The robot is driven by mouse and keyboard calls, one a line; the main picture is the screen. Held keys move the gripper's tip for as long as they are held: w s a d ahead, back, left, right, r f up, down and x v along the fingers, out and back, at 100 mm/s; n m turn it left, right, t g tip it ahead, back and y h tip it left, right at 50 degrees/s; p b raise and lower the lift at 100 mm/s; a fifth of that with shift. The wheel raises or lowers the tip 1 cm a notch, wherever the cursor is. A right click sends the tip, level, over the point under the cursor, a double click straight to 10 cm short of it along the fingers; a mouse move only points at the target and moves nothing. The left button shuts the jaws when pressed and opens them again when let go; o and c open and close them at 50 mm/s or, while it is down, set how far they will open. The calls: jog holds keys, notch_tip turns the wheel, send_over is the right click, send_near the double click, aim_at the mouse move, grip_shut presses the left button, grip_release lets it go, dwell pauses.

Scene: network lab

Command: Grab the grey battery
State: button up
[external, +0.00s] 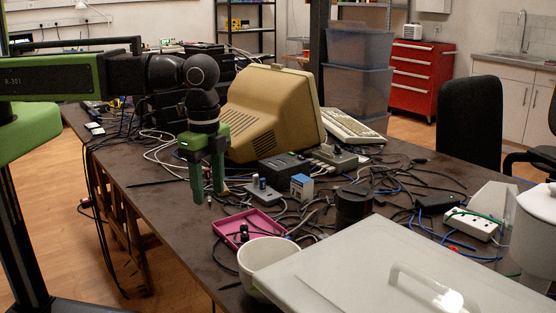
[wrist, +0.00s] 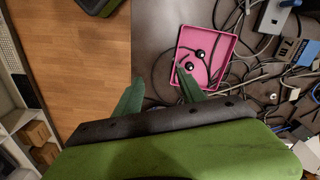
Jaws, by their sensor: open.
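My gripper (external: 208,196) is open and empty, pointing down above the near left side of the dark table. In the wrist view, its green fingers (wrist: 160,82) are apart, short of the pink tray. I cannot surely tell which thing is the grey battery. A small grey block (external: 263,191) with a dark top lies to the right of my gripper in the external view. A grey-blue block (wrist: 275,17) at the upper right of the wrist view may be the same thing.
A pink tray (external: 265,222) with small dark, round-headed items lies on the table. A white bowl (external: 262,262) and a large pale lid (external: 350,275) are in front. A beige monitor (external: 265,110) stands behind my gripper. Tangled cables cover much of the table.

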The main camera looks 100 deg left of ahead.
jog(key=w+r+m+p, duration=0.2)
jog(key=w+m, duration=0.1)
jog(key=w, duration=1)
jog(key=w+r+m+p, duration=0.2)
jog(key=w+m, duration=0.1)
jog(key=w, duration=0.9)
notch_tip(320, 180, down, 12)
jog(key=b, duration=1.2)
jog(key=shift+a+f+b, duration=0.15)
jog(key=shift+f+b, duration=0.05)
jog(key=shift+b, duration=0.1)
jog(key=shift+r, duration=0.1)
jog(key=f+b, duration=0.5)
jog(key=shift+w+a+f, duration=0.15)
jog(key=shift+w+f, duration=0.05)
jog(key=shift+f, duration=0.05)
jog(key=shift+r, duration=0.2)
grip_shut()
